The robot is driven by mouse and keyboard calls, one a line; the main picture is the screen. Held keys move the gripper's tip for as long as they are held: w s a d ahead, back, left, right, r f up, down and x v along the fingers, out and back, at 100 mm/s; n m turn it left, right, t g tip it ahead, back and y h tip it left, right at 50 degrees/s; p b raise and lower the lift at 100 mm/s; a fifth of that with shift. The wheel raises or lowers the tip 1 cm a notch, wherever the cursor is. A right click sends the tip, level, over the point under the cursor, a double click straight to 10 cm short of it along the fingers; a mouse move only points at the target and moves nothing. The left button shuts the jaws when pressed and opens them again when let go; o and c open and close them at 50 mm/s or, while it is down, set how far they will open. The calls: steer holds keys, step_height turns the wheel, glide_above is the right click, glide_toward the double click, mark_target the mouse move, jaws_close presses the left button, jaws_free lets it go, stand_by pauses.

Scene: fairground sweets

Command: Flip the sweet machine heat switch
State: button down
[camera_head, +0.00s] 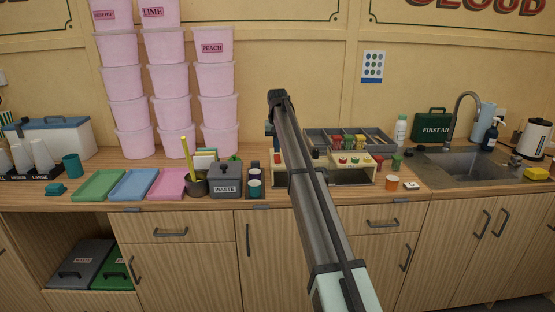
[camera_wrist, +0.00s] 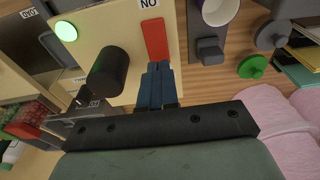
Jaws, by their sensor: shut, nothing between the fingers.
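In the wrist view a cream panel (camera_wrist: 124,28) carries a red heat switch (camera_wrist: 155,39) beside an upside-down "ON" label. A bright green lamp (camera_wrist: 66,31) and a black knob (camera_wrist: 108,73) are on the same panel. My gripper (camera_wrist: 158,68) is shut and empty, its blue fingertips at the near end of the red switch. I cannot tell whether they touch it. In the head view the cream sweet machine (camera_head: 366,182) stands on the counter, partly hidden behind my arm. My fingertips and the switch are hidden there.
Pink tubs (camera_head: 168,81) are stacked further left, behind coloured trays (camera_head: 133,184). An orange cup (camera_head: 393,183) stands to the right, before the sink (camera_head: 470,168).

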mark_target(277, 156)
steer(key=shift+f, duration=0.9)
stand_by(0.7)
steer(key=shift+r, duration=3.5)
